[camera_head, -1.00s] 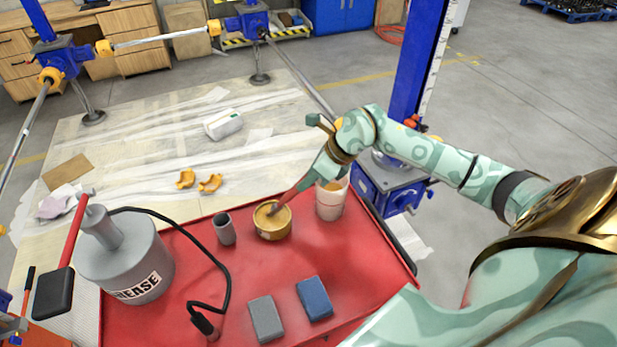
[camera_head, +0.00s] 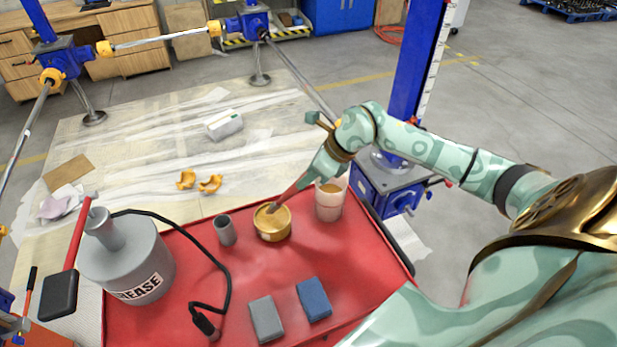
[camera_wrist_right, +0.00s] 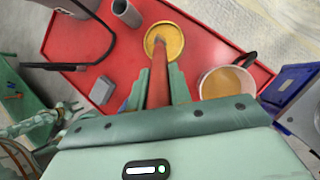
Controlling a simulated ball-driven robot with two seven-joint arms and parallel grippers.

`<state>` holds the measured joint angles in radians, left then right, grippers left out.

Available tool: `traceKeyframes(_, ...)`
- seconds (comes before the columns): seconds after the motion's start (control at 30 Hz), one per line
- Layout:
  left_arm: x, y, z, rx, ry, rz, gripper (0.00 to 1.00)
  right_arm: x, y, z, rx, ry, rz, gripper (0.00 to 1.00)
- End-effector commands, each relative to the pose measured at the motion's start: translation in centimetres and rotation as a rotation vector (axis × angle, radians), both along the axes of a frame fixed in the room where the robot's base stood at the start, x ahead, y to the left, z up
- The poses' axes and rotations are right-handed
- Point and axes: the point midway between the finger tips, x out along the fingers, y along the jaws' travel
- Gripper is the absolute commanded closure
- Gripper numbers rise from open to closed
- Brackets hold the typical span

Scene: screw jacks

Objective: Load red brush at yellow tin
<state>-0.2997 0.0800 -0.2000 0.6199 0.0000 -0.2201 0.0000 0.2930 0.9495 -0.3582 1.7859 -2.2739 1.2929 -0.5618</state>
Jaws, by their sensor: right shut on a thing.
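The yellow tin (camera_head: 273,228) stands on the red table top, open, with yellow-brown contents. It also shows in the right wrist view (camera_wrist_right: 164,41). My right gripper (camera_head: 309,175) is shut on the red brush (camera_head: 288,196), above and to the right of the tin. In the right wrist view the brush's red handle (camera_wrist_right: 159,75) runs between the fingers, and its far end is inside the tin's opening. The brush is tilted, and its bristles are partly hidden in the tin; I cannot tell how deep they are.
A white cup (camera_head: 330,203) with brownish contents stands right of the tin, close to my gripper. A grey tube (camera_head: 225,230) stands left of it. A grey block (camera_head: 266,319), a blue block (camera_head: 314,299) and a grease can (camera_head: 125,262) with a black hose share the red table (camera_head: 255,270).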

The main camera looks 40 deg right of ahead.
Motion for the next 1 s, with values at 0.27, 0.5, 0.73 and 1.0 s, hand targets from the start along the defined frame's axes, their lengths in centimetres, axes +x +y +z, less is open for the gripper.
traceKeyframes(0.27, 0.4, 0.0, 2.3, 0.0, -0.009, 0.0, 0.59, 0.1, 0.0, 3.2, -0.002, -0.005, 0.0, 1.0)
traceKeyframes(0.5, 0.6, 0.0, 3.7, 0.0, -0.015, 0.0, 0.59, 0.0, 0.0, 5.3, 0.0, -0.003, 0.001, 1.0)
traceKeyframes(0.73, 0.6, 0.0, 3.7, 0.0, -0.015, 0.0, 0.59, 0.0, 0.0, 5.3, 0.0, -0.002, 0.0, 1.0)
traceKeyframes(1.0, 0.6, 0.0, 3.7, 0.0, -0.015, 0.0, 0.59, 0.0, 0.0, 5.3, 0.0, -0.002, 0.0, 1.0)
